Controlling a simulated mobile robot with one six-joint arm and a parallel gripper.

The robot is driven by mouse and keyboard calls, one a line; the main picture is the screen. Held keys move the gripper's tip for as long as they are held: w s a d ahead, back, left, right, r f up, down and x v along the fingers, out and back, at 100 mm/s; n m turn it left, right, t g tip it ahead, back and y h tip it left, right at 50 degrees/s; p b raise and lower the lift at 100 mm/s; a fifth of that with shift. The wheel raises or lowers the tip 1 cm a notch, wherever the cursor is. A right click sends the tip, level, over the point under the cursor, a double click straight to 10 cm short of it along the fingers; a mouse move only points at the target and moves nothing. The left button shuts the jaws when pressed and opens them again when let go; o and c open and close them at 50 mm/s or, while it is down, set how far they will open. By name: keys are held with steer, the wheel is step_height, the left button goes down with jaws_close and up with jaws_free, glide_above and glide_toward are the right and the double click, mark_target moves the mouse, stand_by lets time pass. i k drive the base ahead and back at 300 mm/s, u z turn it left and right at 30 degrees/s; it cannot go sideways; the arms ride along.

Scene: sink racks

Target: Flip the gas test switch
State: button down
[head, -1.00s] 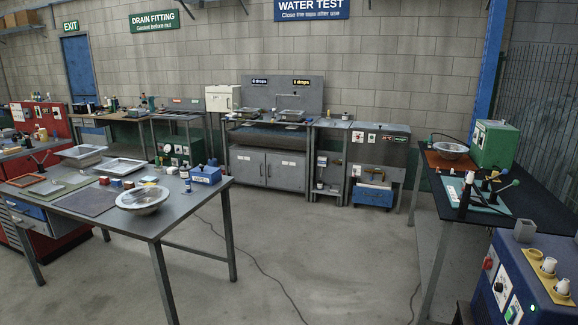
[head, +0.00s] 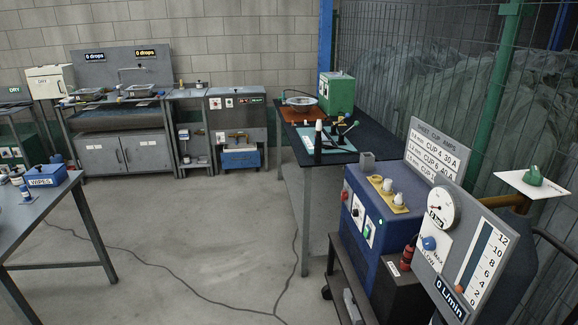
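A blue welding-type machine (head: 375,225) stands at the right of the head view. Its front has white plates with a green rocker switch (head: 367,232) and another small control (head: 356,211); their labels are too small to read, so I cannot tell which is the gas test switch. Beside it a grey gas panel (head: 468,250) carries a round dial (head: 443,208), a blue knob (head: 429,243), a 0 to 12 scale (head: 487,264) and a display (head: 449,297) reading 0 L/min. My gripper is not in view.
A dark bench (head: 333,172) with a green box (head: 336,93) stands behind the blue machine. A grey table (head: 35,215) is at left. A cable (head: 150,262) crosses the floor. Open floor (head: 215,225) lies between them. A mesh fence (head: 430,80) bounds the right.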

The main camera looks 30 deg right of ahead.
mark_target(367, 231)
steer(key=z, duration=4.25)
steer(key=i, duration=0.1)
steer(key=u, duration=2.8)
steer(key=k, duration=0.75)
steer(key=z, duration=0.1)
steer(key=i, duration=0.5)
steer(key=z, duration=0.1)
